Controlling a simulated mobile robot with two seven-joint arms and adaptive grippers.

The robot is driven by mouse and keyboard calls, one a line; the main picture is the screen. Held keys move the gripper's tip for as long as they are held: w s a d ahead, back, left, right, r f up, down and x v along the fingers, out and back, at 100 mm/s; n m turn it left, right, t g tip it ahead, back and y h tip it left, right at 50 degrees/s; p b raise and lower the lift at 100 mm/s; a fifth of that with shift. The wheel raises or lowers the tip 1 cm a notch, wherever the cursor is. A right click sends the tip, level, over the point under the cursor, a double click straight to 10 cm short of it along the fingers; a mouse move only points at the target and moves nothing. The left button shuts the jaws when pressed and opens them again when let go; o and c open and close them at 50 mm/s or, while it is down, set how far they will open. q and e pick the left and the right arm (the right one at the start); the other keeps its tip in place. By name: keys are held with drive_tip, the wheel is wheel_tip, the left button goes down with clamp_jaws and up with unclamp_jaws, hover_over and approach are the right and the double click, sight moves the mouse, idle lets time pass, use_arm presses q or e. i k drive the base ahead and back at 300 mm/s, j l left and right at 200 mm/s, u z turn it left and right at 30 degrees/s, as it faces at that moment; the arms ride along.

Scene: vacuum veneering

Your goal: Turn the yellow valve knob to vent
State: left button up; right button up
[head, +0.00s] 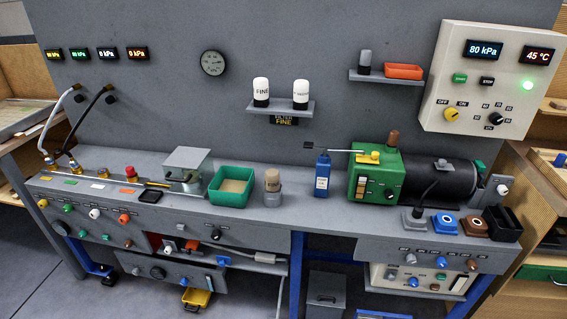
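A small yellow knob (42,203) is on the bench's front panel at the far left, first in a row with a green knob (68,208), a white knob (94,213) and an orange knob (124,218). It is too small to tell which way it points. A yellow label (45,179) lies on the bench top above it. The yellow-lit display (54,54) on the back wall appears to read 80 kPa. Another yellow knob (451,114), marked OFF and ON, is on the white control box (480,140) at upper right. Neither of my grippers is in view.
Two hoses, one white (54,118) and one black (88,119), run from the wall to fittings on the bench's left end. A green bin (231,187) and a green machine (376,176) stand farther right. The floor left of the bench (30,265) is clear.

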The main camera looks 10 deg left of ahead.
sight(43, 204)
drive_tip(key=u, duration=1.95)
drive_tip(key=z, duration=0.25)
drive_tip(key=i+j+z, duration=0.45)
drive_tip(key=z, duration=0.3)
drive_tip(key=i+j+z, duration=0.15)
drive_tip(key=j+z, duration=0.2)
drive_tip(key=i+j+z, duration=0.1)
drive_tip(key=j+z, duration=0.25)
drive_tip(key=j, duration=0.15)
